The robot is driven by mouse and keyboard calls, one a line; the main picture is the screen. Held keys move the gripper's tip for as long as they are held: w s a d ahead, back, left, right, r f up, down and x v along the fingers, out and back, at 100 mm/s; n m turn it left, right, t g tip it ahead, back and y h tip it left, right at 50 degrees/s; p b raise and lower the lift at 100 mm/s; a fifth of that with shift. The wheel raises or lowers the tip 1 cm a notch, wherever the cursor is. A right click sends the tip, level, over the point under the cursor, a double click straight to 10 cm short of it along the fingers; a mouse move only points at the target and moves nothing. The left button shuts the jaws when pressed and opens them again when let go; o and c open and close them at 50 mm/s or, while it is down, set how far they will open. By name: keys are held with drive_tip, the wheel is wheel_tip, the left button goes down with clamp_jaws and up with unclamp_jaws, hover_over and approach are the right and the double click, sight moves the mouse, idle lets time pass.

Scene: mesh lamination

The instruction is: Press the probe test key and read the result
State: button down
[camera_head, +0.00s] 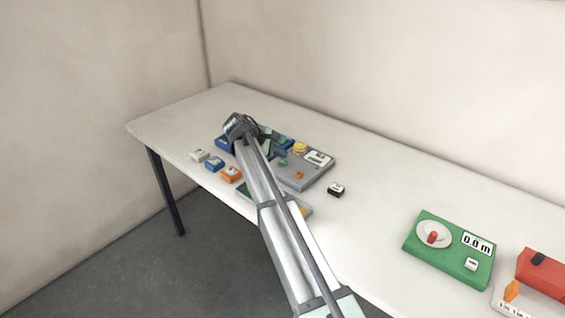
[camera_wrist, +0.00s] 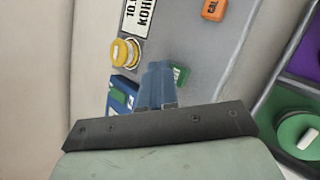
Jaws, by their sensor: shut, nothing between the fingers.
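A grey instrument (camera_head: 312,176) lies on the table, with a white display (camera_head: 318,158), a yellow knob (camera_head: 299,147), an orange key (camera_head: 299,175) and a green key (camera_head: 283,162). In the wrist view the display (camera_wrist: 140,16) shows "10." and "KOH", cut off at the top edge. The orange key (camera_wrist: 214,9) seems to read "CAL". My gripper (camera_wrist: 160,68) is shut and empty over the grey panel, beside the green key (camera_wrist: 181,73), which it partly hides. I cannot tell whether it touches that key. No probe test label is readable.
A blue and green block (camera_wrist: 122,96) is left of my fingers. Small white, blue and orange blocks (camera_head: 231,175) lie along the table's front. A green device (camera_head: 450,255) and a red one (camera_head: 543,273) stand farther right.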

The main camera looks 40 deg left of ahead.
sight(280, 163)
drive_tip(key=shift+f, duration=0.15)
drive_tip(key=shift+f, duration=0.3)
drive_tip(key=shift+f, duration=0.45)
idle(1.1)
drive_tip(key=shift+r, duration=0.9)
drive_tip(key=shift+r, duration=0.1)
drive_tip(key=shift+r, duration=2.4)
